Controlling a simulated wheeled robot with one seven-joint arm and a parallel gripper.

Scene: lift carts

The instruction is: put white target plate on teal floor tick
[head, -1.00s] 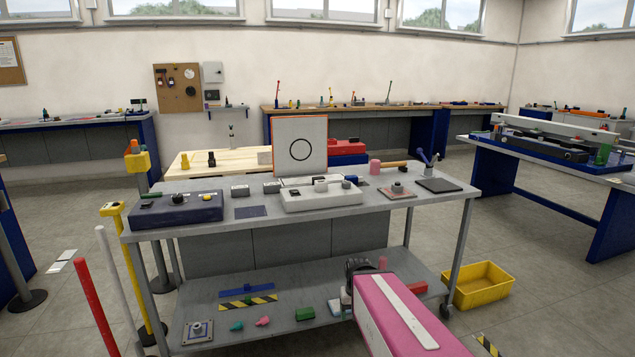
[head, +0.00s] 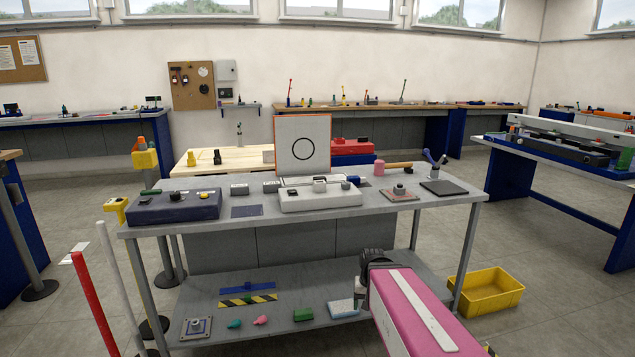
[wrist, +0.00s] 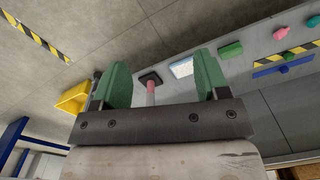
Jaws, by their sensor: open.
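A white target plate (head: 319,133) with a black ring and orange edges stands upright at the back of the grey cart's top (head: 250,222) in the head view. My gripper is open and empty in the wrist view (wrist: 162,80), its two green fingers apart. In the head view my pink arm reaches forward at the cart's front right; the fingers are mostly hidden there. The gripper is well apart from the plate, on the near side of the cart. I cannot make out a teal tick on the floor in either view.
The lower shelf (head: 280,290) holds a green block (head: 303,314), a pale blue-white block (head: 342,309) and other small parts. A yellow bin (head: 485,293) sits on the floor at right. Red (head: 95,300) and white (head: 121,285) posts stand at front left. Floor right of the cart is mostly open.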

